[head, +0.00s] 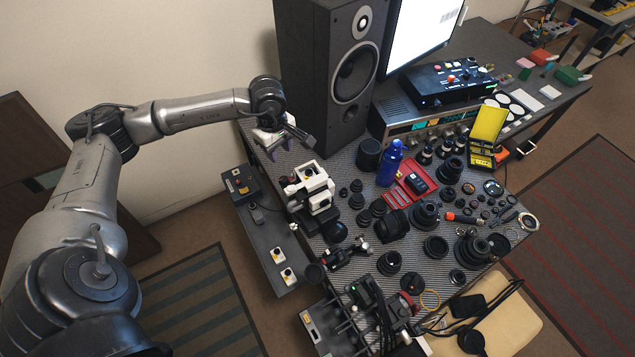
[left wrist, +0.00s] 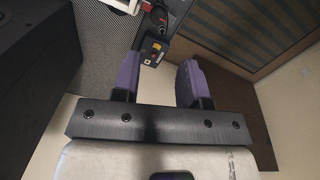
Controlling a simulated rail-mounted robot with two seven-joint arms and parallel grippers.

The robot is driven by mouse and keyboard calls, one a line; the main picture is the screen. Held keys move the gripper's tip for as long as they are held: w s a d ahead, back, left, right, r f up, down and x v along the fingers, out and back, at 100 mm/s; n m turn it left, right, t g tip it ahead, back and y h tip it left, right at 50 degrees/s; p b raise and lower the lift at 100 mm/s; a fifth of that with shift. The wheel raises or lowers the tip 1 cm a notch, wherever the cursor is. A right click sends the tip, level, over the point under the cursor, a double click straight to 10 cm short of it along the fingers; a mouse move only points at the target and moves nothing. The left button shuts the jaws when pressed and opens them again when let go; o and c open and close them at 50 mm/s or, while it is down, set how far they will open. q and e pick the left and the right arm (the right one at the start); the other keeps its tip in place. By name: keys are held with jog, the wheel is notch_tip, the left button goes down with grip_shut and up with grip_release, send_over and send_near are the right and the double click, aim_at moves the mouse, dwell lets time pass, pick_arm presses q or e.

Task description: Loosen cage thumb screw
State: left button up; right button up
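My left gripper (head: 270,146) hangs above the table's far left corner, beside the black speaker. In the left wrist view its two purple fingers (left wrist: 160,80) stand apart with nothing between them. I cannot make out the cage thumb screw for certain. A dark camera-like rig (head: 346,254) with small knobs sits near the table's front left, well away from the gripper, but I cannot tell whether it is the cage. A white and black device (head: 314,187) stands closer, below and right of the gripper. My right gripper is not in view.
The speaker (head: 340,75) rises close to the right of my left gripper. A button box (head: 240,183) sits on the lower left side surface; it also shows in the left wrist view (left wrist: 152,50). Lenses, rings and a blue bottle (head: 390,163) crowd the table.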

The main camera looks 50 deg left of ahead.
aim_at(284, 179)
pick_arm(q)
jog(key=f, duration=0.7)
jog(key=f+p, duration=0.1)
jog(key=f, duration=0.5)
jog(key=shift+w+a+f+p, duration=0.1)
jog(key=shift+a+f+p, duration=0.1)
jog(key=shift+f+p, duration=0.15)
jog(key=c, duration=0.6)
jog(key=shift+c, duration=0.3)
